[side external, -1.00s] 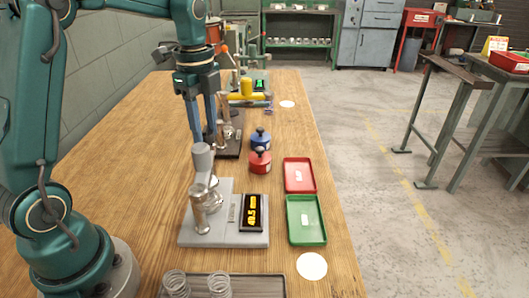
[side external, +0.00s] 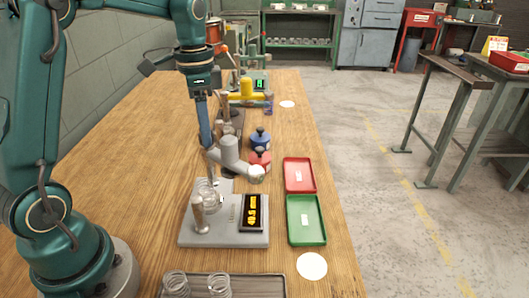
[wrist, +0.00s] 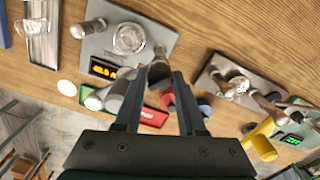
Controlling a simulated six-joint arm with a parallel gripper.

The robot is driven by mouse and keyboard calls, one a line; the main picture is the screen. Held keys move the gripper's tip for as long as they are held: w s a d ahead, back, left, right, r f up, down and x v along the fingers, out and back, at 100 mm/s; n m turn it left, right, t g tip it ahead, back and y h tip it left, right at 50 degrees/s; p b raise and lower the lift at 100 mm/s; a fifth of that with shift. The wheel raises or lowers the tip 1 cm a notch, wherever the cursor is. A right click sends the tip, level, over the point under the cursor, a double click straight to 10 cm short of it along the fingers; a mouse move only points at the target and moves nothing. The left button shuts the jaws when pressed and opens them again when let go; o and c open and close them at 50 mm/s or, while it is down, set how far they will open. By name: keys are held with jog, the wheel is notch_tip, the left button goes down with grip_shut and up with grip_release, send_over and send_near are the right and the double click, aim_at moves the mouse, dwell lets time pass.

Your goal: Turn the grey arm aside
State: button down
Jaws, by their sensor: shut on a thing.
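The grey arm (side external: 230,150) stands at the far side of a grey gauge base (side external: 225,238). It reaches to the right, with its rounded end (side external: 256,173) clear of the base. In the wrist view the grey arm (wrist: 112,95) shows partly behind a finger. My gripper (side external: 209,146) is down at the left end of the grey arm and shut on it. In the wrist view my gripper (wrist: 160,75) has a dark end piece between its fingers; the exact contact is partly hidden. A coiled spring (side external: 207,190) stands uncovered on the base, beside a metal post (side external: 198,214).
A lit display (side external: 252,213) sits on the base. Green (side external: 306,238) and red (side external: 300,187) trays lie to the right. Red (side external: 259,162) and blue (side external: 260,139) pots stand close behind the arm. A front tray (side external: 250,285) holds springs. A yellow-handled device (side external: 247,87) stands farther back.

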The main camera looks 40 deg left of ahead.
jog(key=n, duration=0.3)
jog(key=shift+n, duration=2.3)
jog(key=c, duration=0.5)
grip_release()
jog(key=shift+r, duration=2.6)
